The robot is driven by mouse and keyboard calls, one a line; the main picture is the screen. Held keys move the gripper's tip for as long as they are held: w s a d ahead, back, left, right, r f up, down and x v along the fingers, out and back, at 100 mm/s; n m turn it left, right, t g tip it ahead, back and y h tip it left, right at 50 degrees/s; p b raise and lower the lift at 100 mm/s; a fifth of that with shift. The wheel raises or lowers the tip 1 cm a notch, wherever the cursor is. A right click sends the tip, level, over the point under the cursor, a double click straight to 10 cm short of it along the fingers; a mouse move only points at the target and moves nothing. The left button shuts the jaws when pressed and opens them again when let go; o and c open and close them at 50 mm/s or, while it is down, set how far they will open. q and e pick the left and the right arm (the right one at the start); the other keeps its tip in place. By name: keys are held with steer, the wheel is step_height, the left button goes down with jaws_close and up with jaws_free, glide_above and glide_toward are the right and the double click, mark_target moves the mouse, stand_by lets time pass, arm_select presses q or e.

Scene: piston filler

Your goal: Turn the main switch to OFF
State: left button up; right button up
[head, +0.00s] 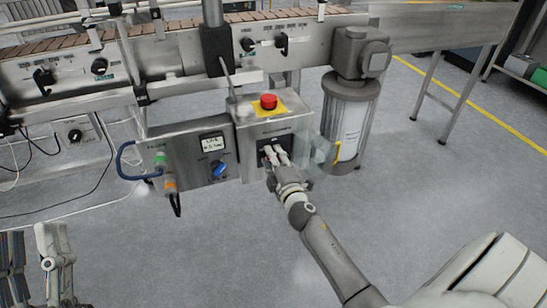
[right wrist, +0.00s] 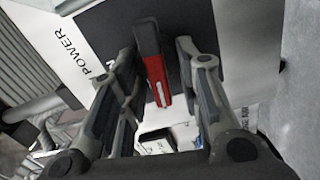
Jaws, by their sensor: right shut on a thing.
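The main switch is on the front of a steel control box (head: 247,163), below a red emergency button (head: 268,102). In the right wrist view its red and black handle (right wrist: 154,70) stands out from a dark plate, close to the printed word POWER. My right gripper (head: 271,152) is at the box front and covers much of the switch in the head view. Its fingers (right wrist: 158,75) are on both sides of the handle and shut on it. My left arm's end (head: 55,262) is low at the left, away from the box; its jaw state is unclear.
Left of the box is a panel with a small display (head: 212,143) and a blue knob (head: 219,169). The conveyor (head: 160,55) runs above. The floor in front is clear.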

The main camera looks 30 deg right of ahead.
steer(key=shift+f+n, duration=0.2)
steer(key=shift+n, duration=0.6)
steer(key=o, duration=0.9)
steer(key=v, duration=1.2)
